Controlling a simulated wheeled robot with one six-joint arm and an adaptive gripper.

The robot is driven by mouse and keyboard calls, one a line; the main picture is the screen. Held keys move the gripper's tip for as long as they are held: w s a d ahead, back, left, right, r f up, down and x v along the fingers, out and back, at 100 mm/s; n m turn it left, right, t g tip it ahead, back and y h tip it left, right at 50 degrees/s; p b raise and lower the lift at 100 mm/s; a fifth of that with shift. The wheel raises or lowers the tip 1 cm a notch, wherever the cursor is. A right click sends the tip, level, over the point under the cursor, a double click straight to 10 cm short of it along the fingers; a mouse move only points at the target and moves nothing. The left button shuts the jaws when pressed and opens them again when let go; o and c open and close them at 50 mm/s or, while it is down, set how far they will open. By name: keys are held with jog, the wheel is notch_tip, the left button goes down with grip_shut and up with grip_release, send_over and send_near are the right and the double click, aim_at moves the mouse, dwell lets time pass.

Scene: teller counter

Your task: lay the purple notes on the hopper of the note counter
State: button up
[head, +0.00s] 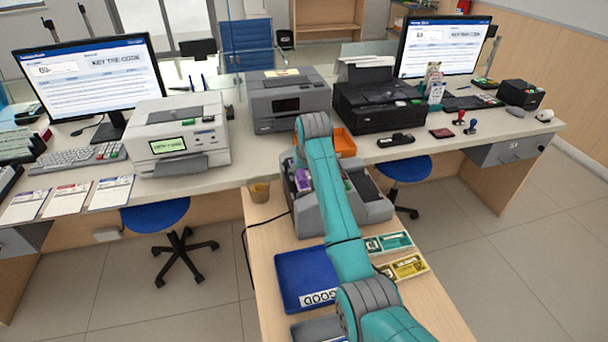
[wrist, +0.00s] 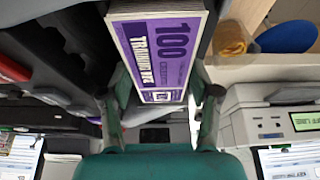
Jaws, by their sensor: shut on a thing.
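My gripper (wrist: 163,105) is shut on the purple notes (wrist: 158,55), a banded-looking bundle marked 100, with one finger on each side. In the head view the purple notes (head: 303,181) show at the left end of a grey machine (head: 378,210) with dark slots, on the wooden side table. My arm hides much of the gripper and part of that machine. I cannot tell whether the bundle touches the machine. Another grey machine (head: 290,103) with a dark window stands on the counter behind; which one is the note counter is not clear.
A blue tray (head: 292,270) marked GOOD and green (head: 388,243) and yellow (head: 403,268) note bundles lie on the side table nearer me. An orange bin (head: 344,142) is behind the slotted machine. A cup (head: 260,190) stands at its left. A printer (head: 178,135) is farther left.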

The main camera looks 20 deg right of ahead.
jog(key=shift+f, duration=0.35)
jog(key=shift+f, duration=0.1)
jog(key=o, duration=1.3)
jog(key=shift+v, duration=6.1)
